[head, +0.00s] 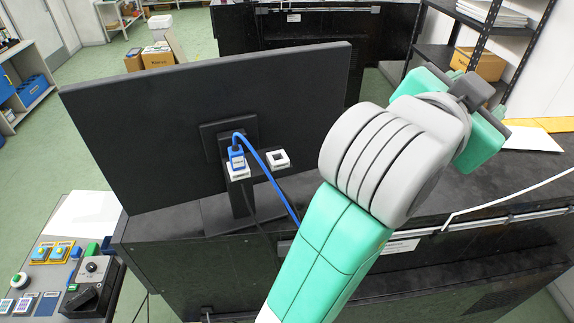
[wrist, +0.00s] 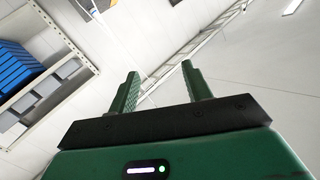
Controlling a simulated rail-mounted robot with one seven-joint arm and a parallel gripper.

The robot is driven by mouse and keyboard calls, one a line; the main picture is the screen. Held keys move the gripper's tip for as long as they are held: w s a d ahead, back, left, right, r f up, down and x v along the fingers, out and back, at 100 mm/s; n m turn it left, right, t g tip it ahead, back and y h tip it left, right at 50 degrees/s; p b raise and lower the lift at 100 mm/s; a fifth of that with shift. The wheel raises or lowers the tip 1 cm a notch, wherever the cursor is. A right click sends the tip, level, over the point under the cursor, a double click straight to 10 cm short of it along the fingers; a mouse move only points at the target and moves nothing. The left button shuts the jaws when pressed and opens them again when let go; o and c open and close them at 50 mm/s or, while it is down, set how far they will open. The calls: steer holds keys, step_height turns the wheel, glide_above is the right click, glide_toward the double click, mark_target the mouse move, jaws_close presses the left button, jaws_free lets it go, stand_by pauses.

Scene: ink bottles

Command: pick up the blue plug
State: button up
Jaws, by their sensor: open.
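The blue plug (head: 237,160) is upright in a white socket block (head: 238,173) on the stand at the back of a black monitor (head: 200,100). A blue cable (head: 268,178) loops from the plug and runs down to the right. A second white socket block (head: 277,159) beside it has a dark opening and no plug. The plug is not in the wrist view.
My arm fills the right of the head view, right of the plug. The monitor stands on a black cabinet (head: 165,240). A control panel (head: 60,270) with buttons is at lower left. A black shelf rack (head: 480,30) is at upper right. The wrist view shows wall and shelving with blue bins (wrist: 22,68).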

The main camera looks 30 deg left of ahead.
steer(key=w+a+f+m+g+y+b, duration=0.1)
steer(key=w+a+f+g+b, duration=0.15)
steer(key=a+f+g, duration=0.45)
steer(key=g+b, duration=0.2)
steer(key=g, duration=0.4)
glide_above(234, 150)
steer(key=s+a, duration=0.1)
steer(key=s, duration=0.1)
step_height(234, 150, down, 3)
steer(key=shift+w+d+f+n+y+p, duration=0.15)
steer(key=shift+w+f+y, duration=0.15)
steer(key=shift+f, duration=0.3)
steer(key=shift+w+f+n+y+p, duration=0.2)
steer(key=shift+w+f, duration=0.1)
steer(key=shift+f, duration=0.25)
steer(key=shift+s+p+x, duration=0.2)
steer(key=shift+p+x, duration=0.35)
steer(key=shift+x, duration=2.05)
steer(key=shift+f, duration=0.1)
steer(key=c, duration=1)
steer(key=shift+o, duration=0.2)
